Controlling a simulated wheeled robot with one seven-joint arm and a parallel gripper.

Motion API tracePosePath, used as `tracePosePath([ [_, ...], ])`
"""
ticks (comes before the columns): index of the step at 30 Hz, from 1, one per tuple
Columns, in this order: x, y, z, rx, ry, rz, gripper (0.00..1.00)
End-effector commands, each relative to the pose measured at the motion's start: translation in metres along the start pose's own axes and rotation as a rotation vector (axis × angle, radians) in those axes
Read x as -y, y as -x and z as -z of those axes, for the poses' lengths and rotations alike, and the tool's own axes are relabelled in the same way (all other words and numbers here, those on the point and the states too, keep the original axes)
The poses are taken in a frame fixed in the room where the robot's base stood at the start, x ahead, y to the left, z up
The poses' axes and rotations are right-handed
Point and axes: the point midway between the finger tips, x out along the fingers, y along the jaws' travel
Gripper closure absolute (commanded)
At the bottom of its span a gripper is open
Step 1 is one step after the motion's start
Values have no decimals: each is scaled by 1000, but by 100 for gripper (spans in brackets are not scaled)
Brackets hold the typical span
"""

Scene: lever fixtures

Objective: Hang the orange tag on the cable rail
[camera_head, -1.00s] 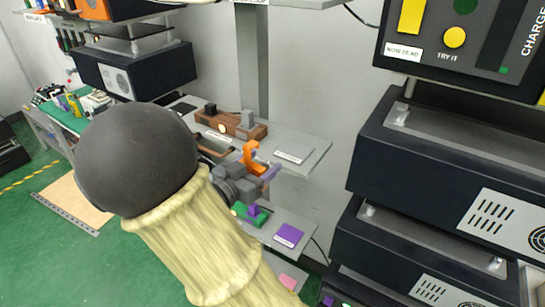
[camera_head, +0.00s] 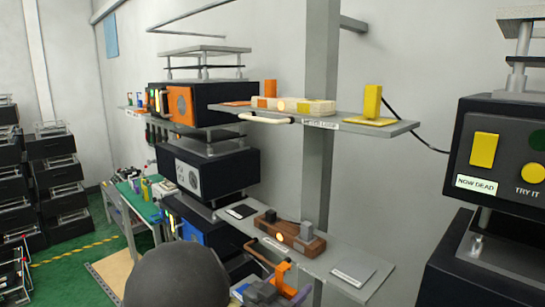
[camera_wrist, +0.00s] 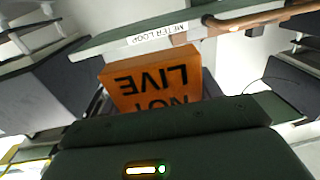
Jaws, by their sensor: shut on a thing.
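My gripper (camera_head: 262,291) is low in the head view, partly hidden by my dark round arm joint. A brown rail (camera_wrist: 240,20) runs along the edge of a shelf labelled "METER LOOP" beyond the tag. In the head view a tan rail (camera_head: 265,119) fronts the upper shelf, above and apart from the tag. Which rail is the cable rail is not marked.
The upper shelf (camera_head: 395,128) carries a pale block with a yellow upright piece nearby. The lower shelf (camera_head: 330,262) holds a brown block (camera_head: 290,236) with grey parts, close behind my gripper. Dark cabinets (camera_head: 465,250) stand at the right. Open air lies between the shelves.

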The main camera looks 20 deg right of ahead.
Motion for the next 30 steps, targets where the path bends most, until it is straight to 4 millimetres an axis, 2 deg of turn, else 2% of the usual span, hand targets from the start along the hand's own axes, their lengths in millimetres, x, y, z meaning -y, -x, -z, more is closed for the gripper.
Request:
tracePosePath([
  [1, 17, 5, -16, 0, 13, 64, 59],
  [3, 36, 12, -38, 1, 14, 155, 59],
  [6, 57, 20, -66, 1, 15, 274, 59],
  [12, 81, 36, -120, 1, 16, 471, 59],
  [21, 95, 55, -192, 2, 13, 701, 59],
  [30, 91, 71, -260, 2, 10, 885, 59],
])
